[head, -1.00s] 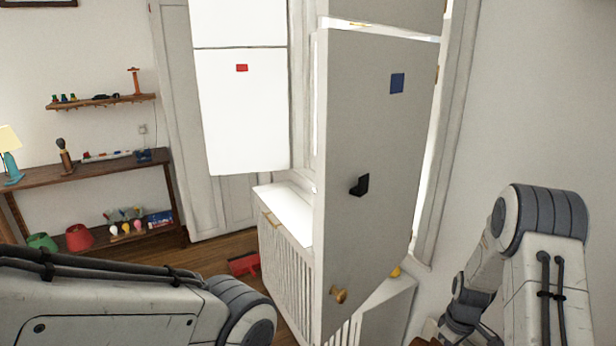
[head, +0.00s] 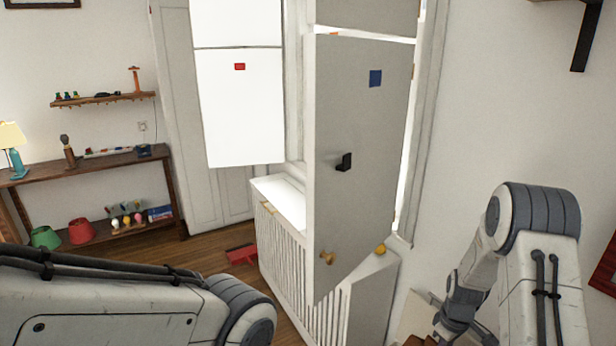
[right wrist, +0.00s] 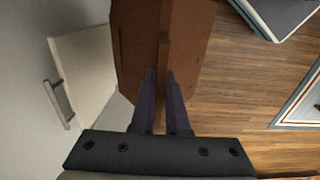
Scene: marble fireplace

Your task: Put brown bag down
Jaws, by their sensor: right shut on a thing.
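In the right wrist view my right gripper (right wrist: 163,72) is shut on a thin upright edge of the brown bag (right wrist: 190,40). The bag extends beyond the fingertips to the top of the picture; its far end is out of view. In the head view my right arm comes in at the lower right, and its gripper is below the picture's edge. A small brown patch (head: 413,341) shows at the bottom there; I cannot tell if it is the bag. My left arm shows at the lower left, with its gripper out of view.
Wooden floor (right wrist: 245,85) shows right of the bag. A pale panel with a metal handle (right wrist: 62,104) is on the left. In the head view, a grey window shutter (head: 360,190) stands open above a white slatted radiator cover (head: 280,250). A red dustpan-like object (head: 242,254) lies on the floor.

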